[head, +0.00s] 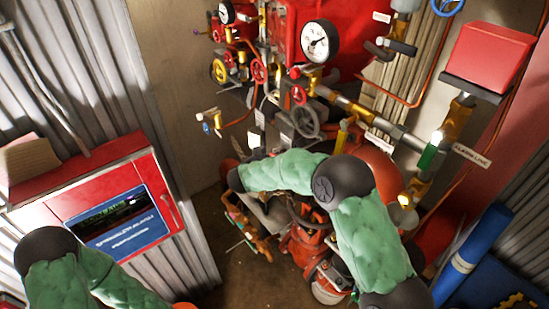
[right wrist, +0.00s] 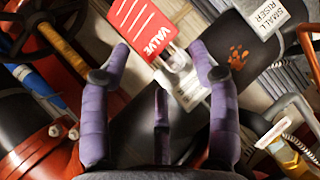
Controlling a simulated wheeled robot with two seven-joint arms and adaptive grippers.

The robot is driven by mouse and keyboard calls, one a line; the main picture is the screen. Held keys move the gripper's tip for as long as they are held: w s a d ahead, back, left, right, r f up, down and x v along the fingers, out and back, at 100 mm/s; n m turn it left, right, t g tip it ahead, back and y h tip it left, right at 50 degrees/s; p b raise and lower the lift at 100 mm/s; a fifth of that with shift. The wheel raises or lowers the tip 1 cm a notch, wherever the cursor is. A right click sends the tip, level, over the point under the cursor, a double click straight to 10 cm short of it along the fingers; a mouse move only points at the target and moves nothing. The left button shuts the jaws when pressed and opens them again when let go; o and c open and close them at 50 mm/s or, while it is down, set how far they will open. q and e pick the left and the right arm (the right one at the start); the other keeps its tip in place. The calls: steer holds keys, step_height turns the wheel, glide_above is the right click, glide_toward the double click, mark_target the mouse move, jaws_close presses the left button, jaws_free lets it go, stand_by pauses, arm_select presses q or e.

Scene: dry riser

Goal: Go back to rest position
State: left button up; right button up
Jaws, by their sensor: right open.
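My right arm in its green sleeve reaches from the lower right across the middle of the head view, in front of the riser pipework. My right gripper (right wrist: 160,52) is open in the right wrist view, its purple fingers spread. A red VALVE tag (right wrist: 138,25) shows between and beyond the fingertips; I cannot tell whether they touch it. In the head view the gripper is not clear behind the arm. My left arm's green sleeve shows at the lower left of the head view; its gripper is out of view.
Gauges, including a large white one (head: 318,40), and several handwheels crowd the back wall. A red cabinet with a screen (head: 118,225) stands at left. A red box (head: 487,55) sits on a shelf at right. A blue roll (head: 472,255) leans below. Some floor (head: 235,285) is bare.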

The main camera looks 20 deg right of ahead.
steer(key=v, duration=0.8)
steer(key=s+f+n+y+b, duration=0.3)
steer(key=f+b, duration=0.2)
steer(key=f, duration=1.1)
steer(key=s+f+n+y+b, duration=0.25)
steer(key=f+b, duration=0.25)
steer(key=f, duration=1)
steer(key=s+a+f+n+g+y+b, duration=0.35)
steer(key=s+f+g+b, duration=0.2)
steer(key=s+f, duration=0.95)
steer(key=s+a+f+g+y+b, duration=0.3)
steer(key=s+f, duration=0.5)
steer(key=s, duration=0.5)
steer(key=shift+a+f+b, duration=0.2)
steer(key=shift+f+b, duration=0.1)
steer(key=shift+b, duration=0.15)
steer(key=shift+g, duration=0.25)
